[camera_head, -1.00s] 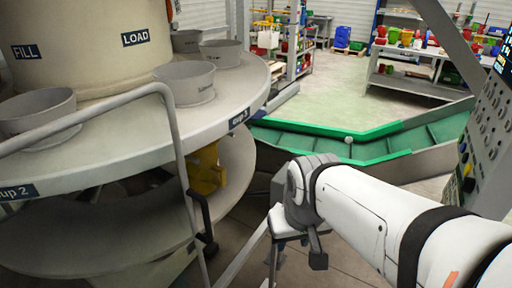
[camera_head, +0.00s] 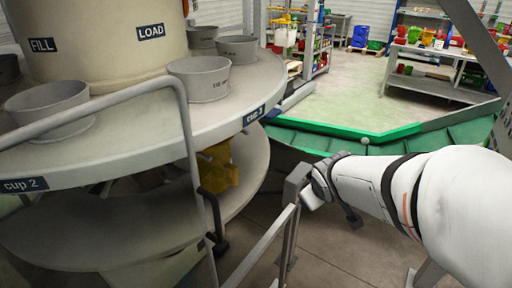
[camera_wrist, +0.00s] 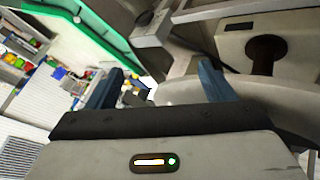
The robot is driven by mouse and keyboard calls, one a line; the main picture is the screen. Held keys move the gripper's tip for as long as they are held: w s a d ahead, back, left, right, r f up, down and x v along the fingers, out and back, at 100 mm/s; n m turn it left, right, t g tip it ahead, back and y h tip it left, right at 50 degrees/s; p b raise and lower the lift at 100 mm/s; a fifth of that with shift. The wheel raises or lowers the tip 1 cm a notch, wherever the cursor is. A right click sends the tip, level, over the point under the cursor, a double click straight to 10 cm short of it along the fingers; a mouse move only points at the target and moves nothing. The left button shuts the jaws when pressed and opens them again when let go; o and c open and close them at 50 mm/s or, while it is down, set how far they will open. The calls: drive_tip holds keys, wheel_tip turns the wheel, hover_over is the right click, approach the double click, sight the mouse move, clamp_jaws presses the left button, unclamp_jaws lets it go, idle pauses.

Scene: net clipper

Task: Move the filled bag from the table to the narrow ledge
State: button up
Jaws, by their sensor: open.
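My gripper (camera_wrist: 160,82) shows in the wrist view with its two blue fingers spread apart and nothing between them. In the head view my white arm reaches in from the right, and its end is beside a grey metal rail (camera_head: 262,243); the fingers are not discernible there. I cannot make out a filled bag in either view. No narrow ledge can be clearly told apart, and which surface is the table is unclear.
A large round machine (camera_head: 130,135) with grey cups (camera_head: 200,80) on its upper disc fills the left. A curved handrail (camera_head: 188,125) stands before it. A green-edged conveyor (camera_head: 340,133) runs behind my arm. Shelves (camera_head: 440,75) with coloured bins stand beyond open floor (camera_head: 350,95).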

drive_tip(key=shift+o, duration=0.7)
drive_tip(key=w+n+t+y, duration=0.1)
drive_tip(key=w+n+t, duration=0.2)
drive_tip(key=w+n, duration=0.2)
drive_tip(key=shift+w+a+f+b, duration=0.35)
drive_tip(key=shift+w+a, duration=0.05)
drive_tip(key=shift+w, duration=0.85)
drive_tip(key=n+g+y+b, duration=0.2)
drive_tip(key=n+y, duration=1.4)
drive_tip(key=n, duration=0.3)
approach(237, 182)
drive_tip(key=w+a+r, duration=0.2)
drive_tip(key=p+x, duration=0.1)
drive_tip(key=x, duration=0.6)
drive_tip(key=shift+a, duration=0.3)
drive_tip(key=shift+c, duration=0.4)
drive_tip(key=shift+f, duration=0.1)
drive_tip(key=c, duration=1.1)
